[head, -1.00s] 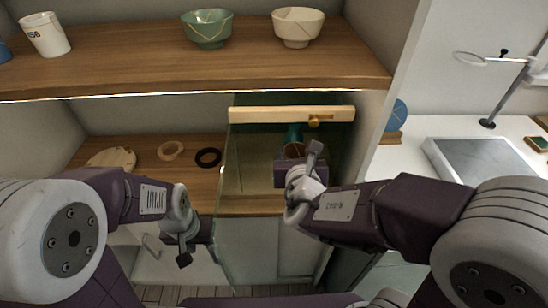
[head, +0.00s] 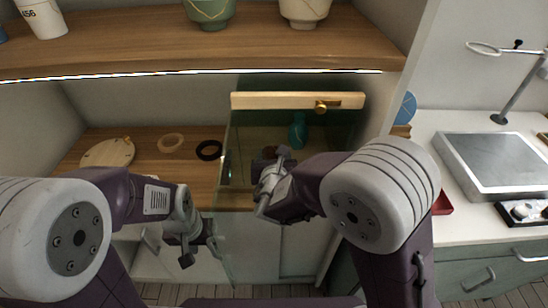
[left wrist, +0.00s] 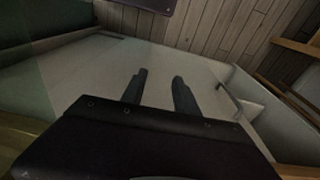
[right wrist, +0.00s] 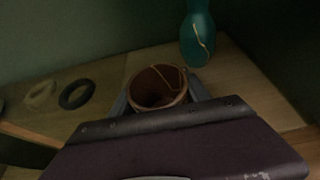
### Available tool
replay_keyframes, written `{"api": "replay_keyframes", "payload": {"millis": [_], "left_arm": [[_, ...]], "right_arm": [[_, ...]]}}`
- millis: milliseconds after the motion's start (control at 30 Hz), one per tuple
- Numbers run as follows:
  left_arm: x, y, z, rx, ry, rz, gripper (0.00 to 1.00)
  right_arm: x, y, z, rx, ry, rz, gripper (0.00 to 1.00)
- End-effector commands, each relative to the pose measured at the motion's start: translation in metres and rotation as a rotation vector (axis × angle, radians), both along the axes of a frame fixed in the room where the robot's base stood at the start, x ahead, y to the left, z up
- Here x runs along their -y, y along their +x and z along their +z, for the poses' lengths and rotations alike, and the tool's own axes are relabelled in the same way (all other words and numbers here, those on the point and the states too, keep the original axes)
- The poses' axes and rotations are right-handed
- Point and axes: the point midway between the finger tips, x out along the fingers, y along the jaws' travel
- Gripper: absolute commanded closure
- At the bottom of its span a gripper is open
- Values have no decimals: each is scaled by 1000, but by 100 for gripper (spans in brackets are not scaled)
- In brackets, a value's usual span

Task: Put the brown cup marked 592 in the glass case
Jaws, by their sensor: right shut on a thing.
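The brown cup (right wrist: 146,101) is upright between the fingers of my right gripper (right wrist: 160,100), which is shut on it. Gold seams show inside its rim. In the head view only a sliver of the cup (head: 269,152) shows behind the right gripper (head: 274,160). No number is visible on it. The glass case (head: 298,101), with a pale wooden rail and brass knob, is on the lower level. The cup appears at or inside its front; the exact depth is unclear. My left gripper (head: 199,250) is open and empty, low before the cabinet; its fingers are apart in the left wrist view (left wrist: 160,88).
A teal vase (head: 298,131) with a gold seam stands inside the case, behind and right of the cup. A dark ring (head: 209,150), a pale ring (head: 171,143) and a round wooden board (head: 108,152) lie left. The upper shelf (head: 200,50) overhangs.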

Motion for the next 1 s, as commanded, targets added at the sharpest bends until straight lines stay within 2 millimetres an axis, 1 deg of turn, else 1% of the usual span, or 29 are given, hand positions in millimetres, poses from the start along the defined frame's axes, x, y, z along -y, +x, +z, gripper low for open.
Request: {"api": "replay_keyframes", "payload": {"millis": [100,267,300,367,633,767,867,1000], "left_arm": [[0,0,1,0,0,0,64],[0,0,-5,0,0,0,64],[0,0,-4,0,0,0,64],[0,0,-3,0,0,0,64],[0,0,-3,0,0,0,64],[0,0,5,0,0,0,64],[0,0,7,0,0,0,64],[0,0,16,0,0,0,64]], "right_arm": [[0,0,2,1,1,0,93],[0,0,-3,1,2,-1,93],[0,0,-2,0,1,0,40],[0,0,-2,0,1,0,24],[0,0,-2,0,1,0,24],[0,-1,5,0,0,1,24],[-1,-18,12,0,2,5,24],[-1,-49,25,1,2,5,24]]}}
